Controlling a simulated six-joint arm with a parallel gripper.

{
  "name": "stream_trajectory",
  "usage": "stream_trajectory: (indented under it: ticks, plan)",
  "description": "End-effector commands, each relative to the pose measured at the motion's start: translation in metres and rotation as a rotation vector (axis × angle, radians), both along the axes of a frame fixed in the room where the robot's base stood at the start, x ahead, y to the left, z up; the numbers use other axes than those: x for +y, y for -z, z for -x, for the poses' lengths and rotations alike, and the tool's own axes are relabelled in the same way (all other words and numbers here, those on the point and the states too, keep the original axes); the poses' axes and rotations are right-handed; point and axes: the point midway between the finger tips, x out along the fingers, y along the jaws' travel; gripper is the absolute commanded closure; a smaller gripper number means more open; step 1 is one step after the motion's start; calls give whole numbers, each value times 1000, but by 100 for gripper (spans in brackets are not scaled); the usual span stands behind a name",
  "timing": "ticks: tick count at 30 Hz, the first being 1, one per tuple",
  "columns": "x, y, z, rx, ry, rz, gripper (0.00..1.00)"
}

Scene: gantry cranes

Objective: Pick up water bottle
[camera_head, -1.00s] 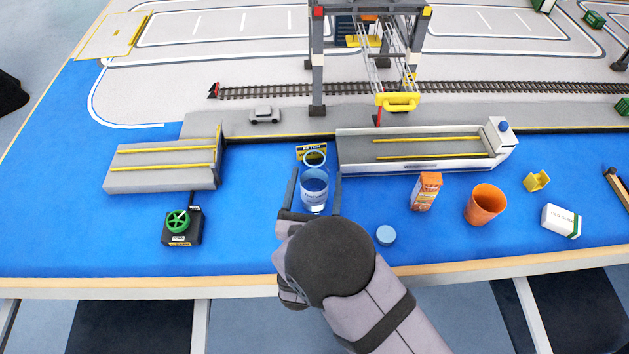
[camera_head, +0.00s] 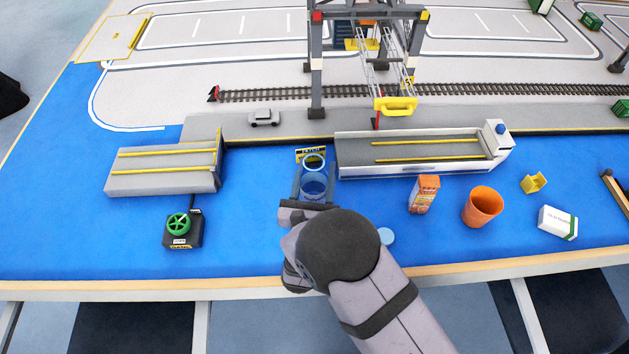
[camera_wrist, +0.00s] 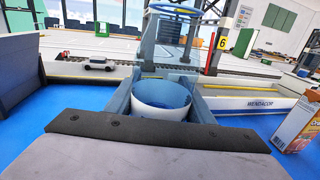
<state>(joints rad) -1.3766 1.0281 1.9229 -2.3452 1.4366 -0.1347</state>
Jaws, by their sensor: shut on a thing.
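The water bottle (camera_head: 314,184) is clear blue with an open top ring and stands upright on the blue surface, between the grey dock and the white ship. My gripper (camera_head: 314,180) is shut on it, with one finger against each side. In the wrist view the bottle (camera_wrist: 162,95) sits between the two fingers of my gripper (camera_wrist: 160,92), with a white label band around it. Its lower part is hidden behind my gripper's palm.
A black box with a green valve wheel (camera_head: 180,225) stands to the left. A blue cap (camera_head: 387,236) lies close to my wrist. An orange carton (camera_head: 424,195), an orange cup (camera_head: 483,206) and a white box (camera_head: 557,222) stand to the right. The ship (camera_head: 420,153) lies just behind.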

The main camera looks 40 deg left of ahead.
Motion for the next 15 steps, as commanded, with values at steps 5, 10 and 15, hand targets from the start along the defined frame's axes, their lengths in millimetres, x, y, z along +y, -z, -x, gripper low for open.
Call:
stream_trajectory:
  ticks: [5,10,15]
  plan:
    - [0,-2,0,-1,0,-2,81]
    - [0,-6,0,-2,0,-2,81]
    - [1,-13,0,-1,0,-3,81]
